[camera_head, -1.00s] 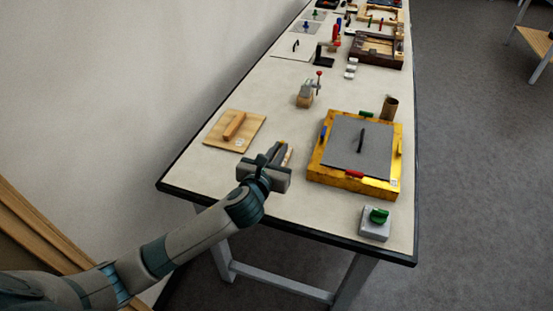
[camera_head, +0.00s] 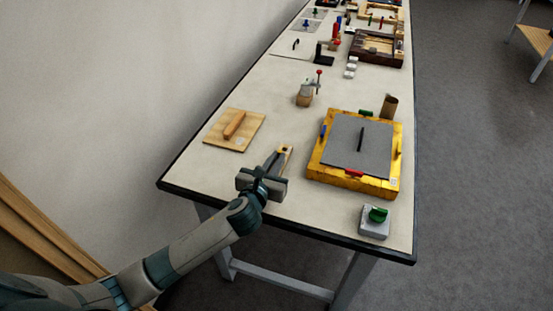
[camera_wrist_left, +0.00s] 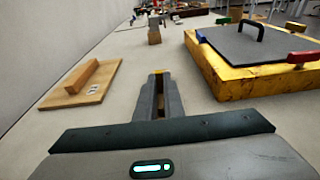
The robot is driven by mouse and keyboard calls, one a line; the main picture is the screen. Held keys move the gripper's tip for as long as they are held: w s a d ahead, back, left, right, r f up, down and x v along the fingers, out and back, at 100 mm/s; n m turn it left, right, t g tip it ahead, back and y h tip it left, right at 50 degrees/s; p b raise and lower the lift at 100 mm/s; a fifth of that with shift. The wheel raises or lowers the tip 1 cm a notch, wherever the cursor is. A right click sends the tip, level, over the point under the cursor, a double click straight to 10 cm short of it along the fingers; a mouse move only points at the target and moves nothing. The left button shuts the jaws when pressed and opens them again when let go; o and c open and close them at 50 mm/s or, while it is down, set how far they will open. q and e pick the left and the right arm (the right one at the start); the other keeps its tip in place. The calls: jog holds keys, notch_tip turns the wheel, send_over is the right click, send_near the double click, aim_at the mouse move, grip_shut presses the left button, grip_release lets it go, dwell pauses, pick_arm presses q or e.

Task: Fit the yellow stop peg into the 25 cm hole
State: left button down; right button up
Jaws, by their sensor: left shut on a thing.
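My left gripper (camera_head: 277,156) is low over the near end of the bench, left of the yellow box. Its fingers are shut on a small yellow piece, apparently the stop peg (camera_wrist_left: 158,72), of which only a bit shows at the fingertips in the left wrist view. A narrow wooden strip (camera_head: 287,151) shows beside and beneath the fingers, and most of it is hidden by the gripper. I cannot make out the 25 cm hole or whether the peg touches the strip. My right gripper is out of view.
A yellow box (camera_head: 352,181) with a grey, handled lid stands close on the right. A wooden board with a block (camera_head: 252,137) lies left. A grey box with a green knob (camera_head: 374,226) is near the front corner. A red-handled clamp (camera_head: 306,95) stands further back.

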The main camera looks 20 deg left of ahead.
pick_arm(q)
jog(key=shift+f, duration=0.1)
jog(key=c, duration=1.9)
grip_release()
jog(key=shift+o, duration=0.2)
jog(key=shift+r, duration=0.2)
jog(key=s, duration=0.3)
jog(key=s+r+b, duration=0.1)
jog(key=s, duration=0.3)
jog(key=s+r, duration=0.1)
jog(key=s, duration=0.2)
jog(key=shift+s+a, duration=0.15)
jog(key=shift+s, duration=0.15)
jog(key=shift+s+r+b, duration=0.15)
jog(key=shift+s+b, duration=0.15)
jog(key=shift+s, duration=0.3)
